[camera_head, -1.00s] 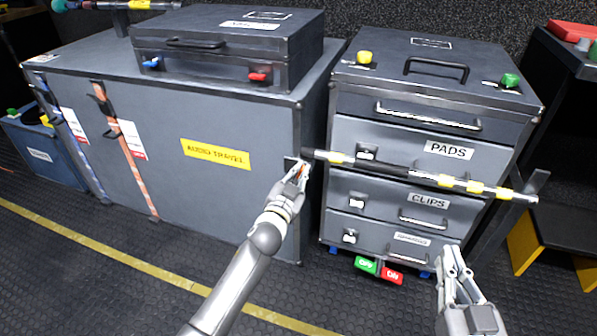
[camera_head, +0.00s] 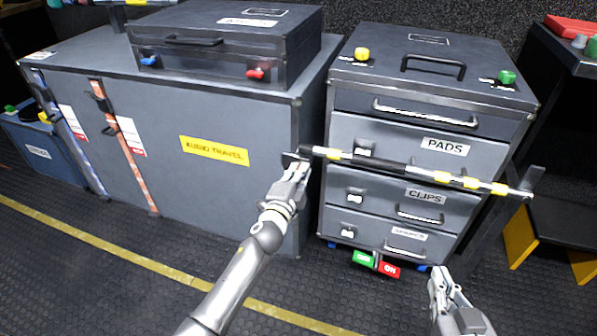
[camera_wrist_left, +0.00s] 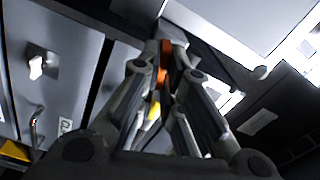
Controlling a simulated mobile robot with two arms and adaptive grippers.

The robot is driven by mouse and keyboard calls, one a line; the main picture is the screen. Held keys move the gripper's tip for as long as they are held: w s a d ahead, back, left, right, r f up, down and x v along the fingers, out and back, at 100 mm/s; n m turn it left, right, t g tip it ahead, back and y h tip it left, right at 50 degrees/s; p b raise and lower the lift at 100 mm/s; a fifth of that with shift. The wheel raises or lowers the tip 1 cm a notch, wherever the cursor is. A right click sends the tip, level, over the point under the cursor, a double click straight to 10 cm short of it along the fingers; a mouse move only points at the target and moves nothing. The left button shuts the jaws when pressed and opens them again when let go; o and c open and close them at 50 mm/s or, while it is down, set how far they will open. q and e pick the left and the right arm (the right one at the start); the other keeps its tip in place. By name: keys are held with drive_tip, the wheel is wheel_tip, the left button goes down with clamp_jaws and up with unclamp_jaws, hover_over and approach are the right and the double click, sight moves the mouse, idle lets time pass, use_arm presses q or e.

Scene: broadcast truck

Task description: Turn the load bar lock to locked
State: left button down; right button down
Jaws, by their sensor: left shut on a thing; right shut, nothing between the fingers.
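The load bar (camera_head: 400,166), black and silver with yellow bands, runs across the front of the drawer cabinet. My left gripper (camera_head: 298,169) is at the bar's left end, beside the corner of the grey audio case. In the left wrist view it is shut on a small orange piece (camera_wrist_left: 164,62), which looks like the load bar lock's lever. The fingers hide much of it, and I cannot read its setting. My right gripper (camera_head: 441,277) is shut and empty, low in front of the cabinet and apart from the bar.
The drawer cabinet (camera_head: 350,215) has PADS and CLIPS drawers with latches. Green and red tags (camera_head: 377,264) sit below it. The audio travel case (camera_head: 230,195) stands left, a black bench (camera_head: 560,232) with yellow sides right.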

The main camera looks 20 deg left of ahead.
use_arm(q)
drive_tip(key=shift+m, duration=1.5)
drive_tip(key=c, duration=1.6)
unclamp_jaws()
drive_tip(key=shift+f, duration=0.1)
drive_tip(key=s, duration=1.2)
drive_tip(key=shift+a, duration=0.15)
